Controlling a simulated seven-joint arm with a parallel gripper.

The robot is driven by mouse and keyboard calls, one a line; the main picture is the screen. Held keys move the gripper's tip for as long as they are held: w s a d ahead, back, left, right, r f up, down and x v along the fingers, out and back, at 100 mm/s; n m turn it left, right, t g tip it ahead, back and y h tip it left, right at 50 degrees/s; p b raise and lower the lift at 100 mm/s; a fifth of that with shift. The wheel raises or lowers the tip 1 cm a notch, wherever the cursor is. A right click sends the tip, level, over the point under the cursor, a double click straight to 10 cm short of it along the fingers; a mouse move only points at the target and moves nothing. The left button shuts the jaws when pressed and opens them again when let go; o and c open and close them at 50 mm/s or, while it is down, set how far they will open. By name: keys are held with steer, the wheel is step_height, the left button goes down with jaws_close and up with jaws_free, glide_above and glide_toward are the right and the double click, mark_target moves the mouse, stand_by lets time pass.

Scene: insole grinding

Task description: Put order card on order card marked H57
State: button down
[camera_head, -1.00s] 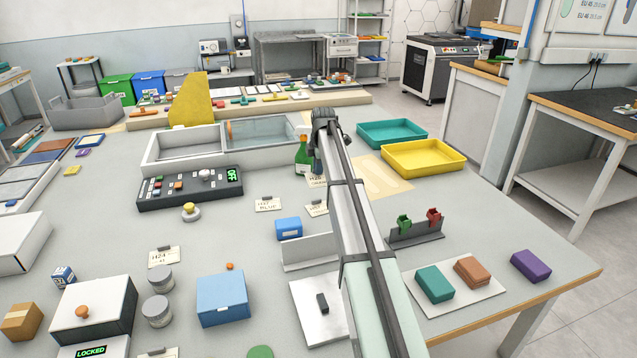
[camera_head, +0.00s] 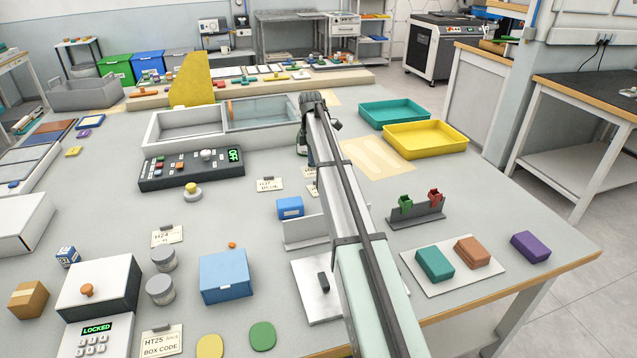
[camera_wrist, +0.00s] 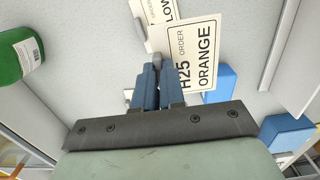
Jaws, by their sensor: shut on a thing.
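My gripper (camera_wrist: 157,66) is shut on the grey tab of a white order card (camera_wrist: 198,58) printed "H25 ORDER ORANGE" in the wrist view. The card extends to the right of the fingers. Another white card (camera_wrist: 158,10) with a grey tab and cut-off lettering, "LOW", lies just beyond. In the head view my arm hides the gripper and held card. A card (camera_head: 270,184) lies left of the arm, its print too small to read surely. Another card (camera_head: 312,190) is partly hidden by the arm. I cannot make out H57 with certainty.
A green bottle (camera_wrist: 22,55) stands left of the gripper in the wrist view. A blue box (camera_head: 289,208) sits by a white upright panel (camera_head: 303,231). The control panel (camera_head: 192,170) is further left. Yellow tray (camera_head: 425,140) and teal tray (camera_head: 394,114) stand right of the arm.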

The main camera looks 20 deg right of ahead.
mark_target(314, 189)
step_height(314, 189, down, 10)
steer(key=shift+r, duration=0.15)
stand_by(0.4)
steer(key=c, duration=1.5)
jaws_free()
steer(key=r, duration=1.2)
steer(key=shift+a, duration=0.2)
steer(key=shift+o, duration=0.5)
